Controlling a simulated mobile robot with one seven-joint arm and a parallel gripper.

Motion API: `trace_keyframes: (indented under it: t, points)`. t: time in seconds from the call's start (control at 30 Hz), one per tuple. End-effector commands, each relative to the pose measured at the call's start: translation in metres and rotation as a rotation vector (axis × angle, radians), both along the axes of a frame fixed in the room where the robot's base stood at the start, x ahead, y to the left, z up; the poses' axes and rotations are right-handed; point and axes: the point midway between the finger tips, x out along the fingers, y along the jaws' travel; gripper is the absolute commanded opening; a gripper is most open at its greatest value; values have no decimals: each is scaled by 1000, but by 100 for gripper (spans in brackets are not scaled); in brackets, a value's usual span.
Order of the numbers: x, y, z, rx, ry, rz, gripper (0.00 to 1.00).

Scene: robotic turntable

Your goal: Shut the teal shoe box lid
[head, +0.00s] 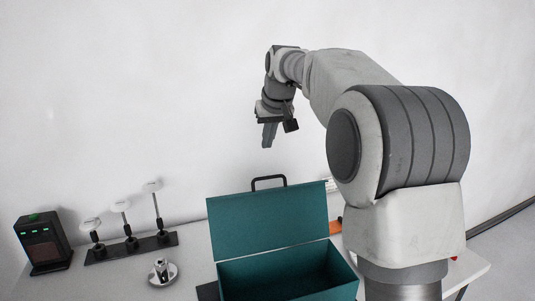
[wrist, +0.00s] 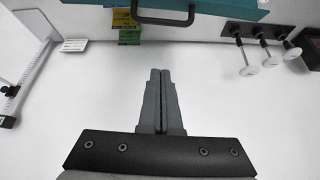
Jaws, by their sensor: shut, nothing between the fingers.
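The teal shoe box (head: 285,275) stands on the table in the lower middle of the head view, with its inside showing dark. Its lid (head: 265,223) stands open, raised at the back, with a black handle (head: 268,180) on its top edge. My gripper (head: 268,141) is above and behind the lid, clear of it, with fingers pointing down. In the wrist view my gripper (wrist: 160,75) is shut and empty, its fingers together. The lid's edge (wrist: 230,13) and the handle (wrist: 163,18) show at the top of that view, beyond the fingertips.
A black rack with several white-topped stands (head: 131,243) is left of the box. A dark device (head: 43,243) stands at far left, and a small metal dish (head: 162,272) lies nearer the box. Green and yellow small boxes (wrist: 126,25) show near the handle in the wrist view.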

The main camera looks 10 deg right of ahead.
Motion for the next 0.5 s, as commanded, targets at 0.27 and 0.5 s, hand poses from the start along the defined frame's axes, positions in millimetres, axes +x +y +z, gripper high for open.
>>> trace_keyframes:
  t: [0.27, 0.5]
  points:
    - [27, 3, -49, 0, 6, 1, 0]
    - [34, 4, -78, 0, 0, 0, 0]
